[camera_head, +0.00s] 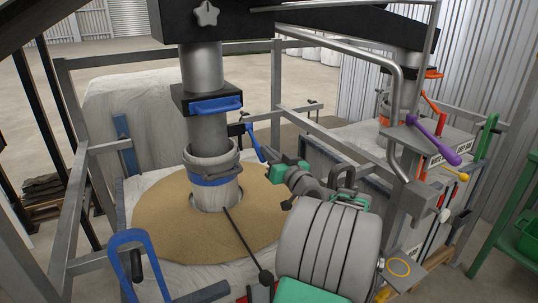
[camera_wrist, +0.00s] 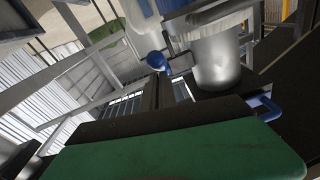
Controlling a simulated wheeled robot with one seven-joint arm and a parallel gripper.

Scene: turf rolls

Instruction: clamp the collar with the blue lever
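The blue lever (camera_head: 256,143) juts down to the right from a dark block beside the grey spout pipe (camera_head: 207,137). In the wrist view a round blue knob (camera_wrist: 156,61), seemingly its end, shows beyond my gripper. A pale collar (camera_head: 213,163) surrounds the pipe's lower end, with a blue band (camera_head: 211,180) below it. My gripper (camera_head: 280,173), with green parts, is just below and right of the lever, apparently apart from it. A green pad (camera_wrist: 170,155) fills the lower wrist view; the finger gap is hard to make out.
A blue handle (camera_head: 216,105) sits on a black block higher on the pipe. A tan, grainy round surface (camera_head: 155,220) surrounds the collar. Grey frame rails (camera_head: 333,133) stand close behind my arm.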

